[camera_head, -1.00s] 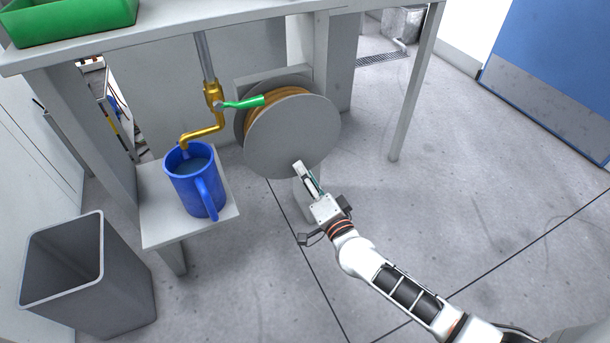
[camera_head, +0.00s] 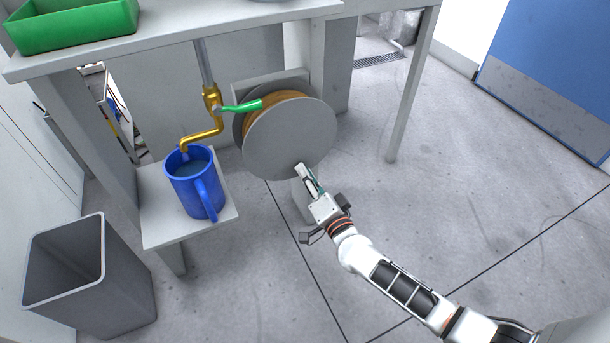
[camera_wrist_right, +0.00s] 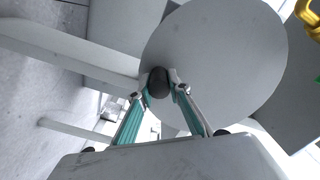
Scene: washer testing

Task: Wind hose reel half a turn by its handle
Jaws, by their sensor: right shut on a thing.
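The hose reel (camera_head: 290,140) is a grey disc with orange hose wound behind it, mounted under the bench. Its grey face also fills much of the right wrist view (camera_wrist_right: 225,60). The reel's handle, a dark rounded knob (camera_wrist_right: 158,82), stands at the disc's edge. My right gripper (camera_head: 303,171) is at the lower edge of the disc. In the right wrist view its fingertips (camera_wrist_right: 159,84) are shut on the knob, one on each side. In the head view the knob is hidden by the fingers. My left gripper is not in view.
A brass tap (camera_head: 212,100) with a green lever (camera_head: 242,107) is just left of the reel. A blue mug (camera_head: 190,190) of liquid stands on a small shelf (camera_head: 160,228) below it. A grey bin (camera_head: 125,285) is at lower left. Floor right of my arm is clear.

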